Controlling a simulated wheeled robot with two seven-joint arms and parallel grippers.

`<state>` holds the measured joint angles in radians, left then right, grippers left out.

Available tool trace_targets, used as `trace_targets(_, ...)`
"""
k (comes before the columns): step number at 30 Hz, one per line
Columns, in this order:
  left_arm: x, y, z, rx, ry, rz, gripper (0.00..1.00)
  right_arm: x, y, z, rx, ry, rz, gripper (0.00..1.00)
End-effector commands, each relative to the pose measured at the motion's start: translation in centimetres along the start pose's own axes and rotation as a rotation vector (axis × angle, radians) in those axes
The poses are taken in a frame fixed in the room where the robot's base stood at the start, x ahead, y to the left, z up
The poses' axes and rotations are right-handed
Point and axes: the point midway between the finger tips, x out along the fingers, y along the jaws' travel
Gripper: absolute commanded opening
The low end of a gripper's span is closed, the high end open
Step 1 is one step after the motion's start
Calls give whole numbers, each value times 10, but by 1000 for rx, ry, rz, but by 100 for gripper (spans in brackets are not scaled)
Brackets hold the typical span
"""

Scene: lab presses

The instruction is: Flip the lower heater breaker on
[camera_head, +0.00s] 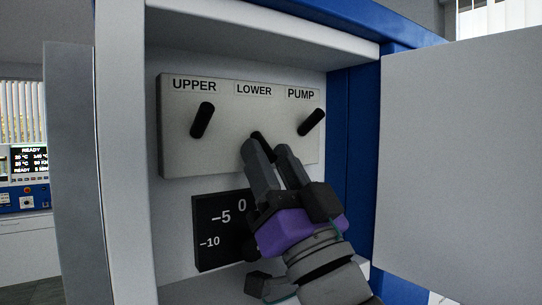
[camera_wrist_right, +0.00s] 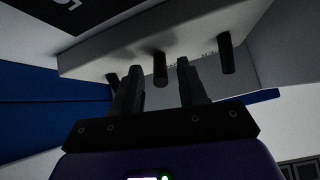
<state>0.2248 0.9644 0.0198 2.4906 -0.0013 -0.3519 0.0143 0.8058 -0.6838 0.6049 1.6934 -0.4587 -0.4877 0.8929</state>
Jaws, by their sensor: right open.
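The breaker panel (camera_head: 228,152) is a pale plate with three black levers under the labels UPPER, LOWER and PUMP. The LOWER lever (camera_head: 258,138) is in the middle and mostly hidden behind my right gripper (camera_head: 267,149) in the head view. In the right wrist view, the middle lever (camera_wrist_right: 160,68) appears between the two spread fingers of my right gripper (camera_wrist_right: 157,76), with a gap on each side. My right gripper is open and holds nothing. The lever's setting is not clear. My left gripper is not in view.
The UPPER lever (camera_head: 202,120) and PUMP lever (camera_head: 312,122) stand out on either side. A black gauge (camera_head: 212,252) sits below the panel, partly behind my right gripper. Open cabinet doors flank the recess at left (camera_head: 72,170) and right (camera_head: 460,160).

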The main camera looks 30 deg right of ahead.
Motion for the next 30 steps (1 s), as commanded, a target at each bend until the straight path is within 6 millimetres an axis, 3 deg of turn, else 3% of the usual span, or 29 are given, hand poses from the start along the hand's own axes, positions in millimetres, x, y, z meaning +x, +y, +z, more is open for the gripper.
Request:
trace_targets(11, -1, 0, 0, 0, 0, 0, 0, 3, 0, 0, 0, -1, 0, 41)
trace_targets(19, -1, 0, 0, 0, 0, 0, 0, 3, 0, 0, 0, -1, 0, 0)
trace_targets(30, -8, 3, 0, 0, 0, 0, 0, 4, -1, -3, 2, -22, 2, 0)
